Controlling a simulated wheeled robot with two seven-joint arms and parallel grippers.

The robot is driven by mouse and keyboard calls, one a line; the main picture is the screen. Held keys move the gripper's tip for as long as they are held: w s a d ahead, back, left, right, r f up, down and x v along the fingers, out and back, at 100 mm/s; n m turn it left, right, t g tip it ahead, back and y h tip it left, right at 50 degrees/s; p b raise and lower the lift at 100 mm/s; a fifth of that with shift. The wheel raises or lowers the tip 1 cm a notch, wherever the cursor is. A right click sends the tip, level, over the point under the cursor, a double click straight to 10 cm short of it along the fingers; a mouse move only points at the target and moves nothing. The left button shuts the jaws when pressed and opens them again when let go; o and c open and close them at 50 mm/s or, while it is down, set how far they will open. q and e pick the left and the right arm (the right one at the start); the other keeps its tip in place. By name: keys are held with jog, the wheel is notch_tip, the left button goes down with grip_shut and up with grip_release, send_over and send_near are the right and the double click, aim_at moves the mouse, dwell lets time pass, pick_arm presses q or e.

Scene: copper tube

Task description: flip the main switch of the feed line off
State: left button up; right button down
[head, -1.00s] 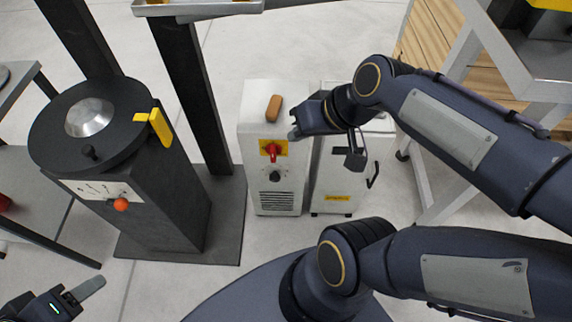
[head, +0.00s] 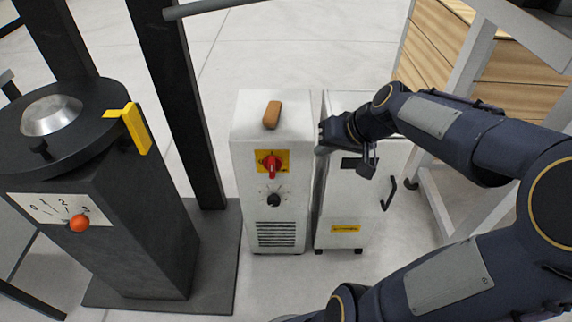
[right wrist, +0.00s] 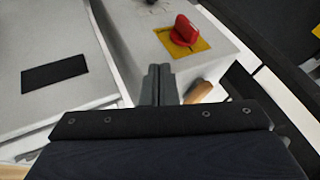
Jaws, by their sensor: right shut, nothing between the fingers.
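The main switch, a red rotary knob (head: 271,166) on a yellow plate (head: 262,158), sits on the upper front of a white cabinet (head: 244,210). A black dial (head: 274,199) is below it. The red knob also shows in the right wrist view (right wrist: 184,30), upper right of the fingers. My right gripper (head: 320,148) is at the cabinet's right side, near its top, apart from the knob. In the right wrist view its fingers (right wrist: 158,75) are together and empty. My left gripper is not in view.
A second white cabinet (head: 340,205) with a dark handle stands close on the right. A brown block (head: 272,115) lies on the first cabinet's top. A black pedestal machine (head: 130,230) with an orange knob (head: 80,223) stands left. A wooden crate (head: 475,65) is at upper right.

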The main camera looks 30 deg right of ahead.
aim_at(272, 166)
jog(key=b+x, duration=0.4)
jog(key=x, duration=0.6)
jog(key=shift+f, duration=0.25)
jog(key=shift+w+a+r, duration=0.1)
jog(key=shift+w+a, duration=0.25)
jog(key=shift+a, duration=0.2)
jog(key=shift+w+a+r, duration=0.1)
jog(key=shift+w+a, duration=0.2)
jog(key=shift+a, duration=0.25)
jog(key=shift+w+a+b, duration=0.3)
jog(key=shift+w+a, duration=0.05)
jog(key=shift+a, duration=0.25)
jog(key=shift+r, duration=0.1)
jog(key=shift+a+r+p, duration=0.1)
jog(key=shift+r+p, duration=0.05)
jog(key=shift+p, duration=0.2)
jog(key=shift+w+h, duration=0.1)
jog(key=shift+h, duration=0.2)
